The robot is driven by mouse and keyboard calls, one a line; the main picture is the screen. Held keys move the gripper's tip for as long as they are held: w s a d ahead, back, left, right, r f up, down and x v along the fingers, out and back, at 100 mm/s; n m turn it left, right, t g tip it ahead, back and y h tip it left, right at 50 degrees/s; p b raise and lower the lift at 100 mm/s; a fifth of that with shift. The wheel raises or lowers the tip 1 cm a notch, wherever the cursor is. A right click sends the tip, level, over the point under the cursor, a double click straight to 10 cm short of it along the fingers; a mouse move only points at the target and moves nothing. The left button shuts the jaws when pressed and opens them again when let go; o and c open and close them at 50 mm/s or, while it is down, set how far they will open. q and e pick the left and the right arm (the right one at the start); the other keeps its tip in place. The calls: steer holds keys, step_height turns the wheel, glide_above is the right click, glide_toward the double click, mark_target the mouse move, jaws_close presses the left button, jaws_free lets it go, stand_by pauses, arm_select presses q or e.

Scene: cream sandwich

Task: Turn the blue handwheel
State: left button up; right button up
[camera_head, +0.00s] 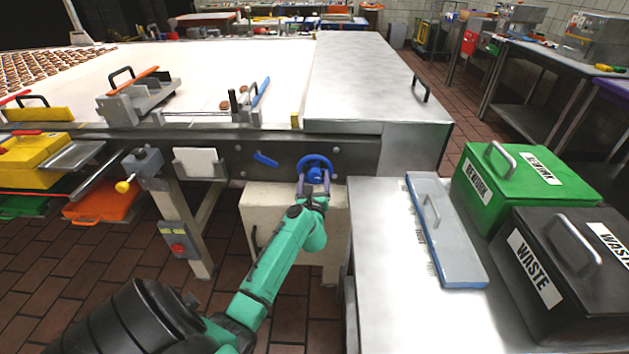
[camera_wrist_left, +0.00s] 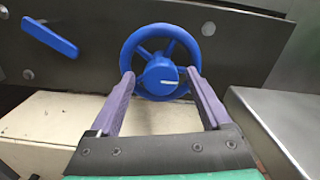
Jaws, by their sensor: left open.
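The blue handwheel (camera_head: 315,162) is mounted on the dark side panel of the long machine, in the middle of the head view. In the left wrist view the handwheel (camera_wrist_left: 161,48) shows its rim, spokes and a hub with a white mark. My left gripper (camera_head: 314,184) is at the wheel's lower part, its arm reaching up from below. In the left wrist view the open purple fingers of the left gripper (camera_wrist_left: 160,78) stand on either side of the hub, near the lower rim. I cannot tell whether they touch it. My right gripper is not in view.
A blue lever (camera_head: 265,159) is on the panel left of the wheel; it also shows in the left wrist view (camera_wrist_left: 50,37). A cream box (camera_head: 283,222) stands below. A steel table (camera_head: 385,300) with green (camera_head: 520,175) and black (camera_head: 560,285) bins is at right.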

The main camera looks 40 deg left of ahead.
arm_select(q)
jaws_close()
steer(key=shift+d, duration=0.1)
steer(key=shift+r, duration=0.1)
